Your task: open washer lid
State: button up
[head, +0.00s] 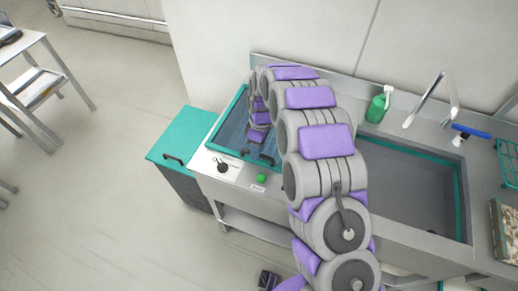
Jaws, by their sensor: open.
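The washer (203,170) is a light grey unit set in the counter left of the sink. Its lid (229,130) is a bluish see-through panel in a teal frame on top and looks closed. A black knob (222,168) and a green button (262,178) sit on its front strip. My arm arches over the washer, and my gripper (258,151) points down at the lid's front right part. The gripper is open, with no object seen in it. Dark parts there may be fingers or the lid handle; I cannot tell which, nor whether they touch.
A teal-topped cabinet (190,135) with a black handle stands left of the washer. A sink (410,185) with a tap (425,100) is to the right. A green bottle (376,108) stands behind it. A metal table (28,75) is far left; floor between is clear.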

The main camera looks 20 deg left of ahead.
jog(key=shift+a+f, duration=0.35)
jog(key=shift+a, duration=0.3)
jog(key=shift+d+r, duration=0.15)
jog(key=shift+d, duration=0.55)
jog(key=shift+c, duration=0.7)
jog(key=shift+d+r, duration=0.1)
jog(key=shift+d, duration=0.35)
jog(key=c, duration=0.3)
jog(key=shift+a, duration=0.2)
jog(key=c, duration=0.3)
jog(key=shift+a, duration=0.45)
grip_shut()
jog(key=shift+d, duration=0.1)
